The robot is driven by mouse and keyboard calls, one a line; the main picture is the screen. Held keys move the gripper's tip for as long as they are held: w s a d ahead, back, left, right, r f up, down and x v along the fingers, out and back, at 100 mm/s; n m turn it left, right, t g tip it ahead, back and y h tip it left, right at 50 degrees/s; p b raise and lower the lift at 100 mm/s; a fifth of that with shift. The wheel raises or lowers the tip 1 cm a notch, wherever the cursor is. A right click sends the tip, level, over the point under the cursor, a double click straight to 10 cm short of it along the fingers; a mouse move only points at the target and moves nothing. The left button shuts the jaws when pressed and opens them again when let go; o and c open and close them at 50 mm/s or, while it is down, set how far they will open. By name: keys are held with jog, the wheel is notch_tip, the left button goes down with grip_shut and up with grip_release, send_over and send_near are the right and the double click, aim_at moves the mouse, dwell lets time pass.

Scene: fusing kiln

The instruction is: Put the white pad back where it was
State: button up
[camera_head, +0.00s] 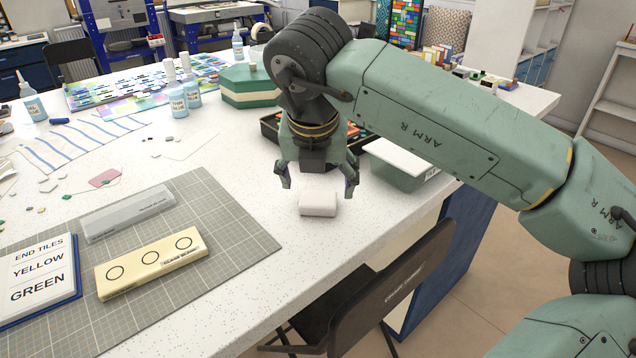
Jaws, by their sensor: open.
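The white pad (318,204) is a small block with rounded edges. It lies on the white speckled table, near the edge on the chair's side. My gripper (318,190) points down just above and behind the pad, with its two fingers spread to the left and right of it. The fingers are open, and nothing is held between them. Whether the fingertips are level with the pad or higher, I cannot tell.
A green bin with a white lid (404,158) stands right of my gripper, and a dark tray of coloured pieces (270,128) sits behind it. A grey cutting mat (225,240) with a cream three-circle block (152,262) lies left. A black chair (385,295) stands at the table's edge.

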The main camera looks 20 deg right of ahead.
jog(key=p+v, duration=0.2)
jog(key=v, duration=0.5)
jog(key=shift+r, duration=0.1)
dwell(1.5)
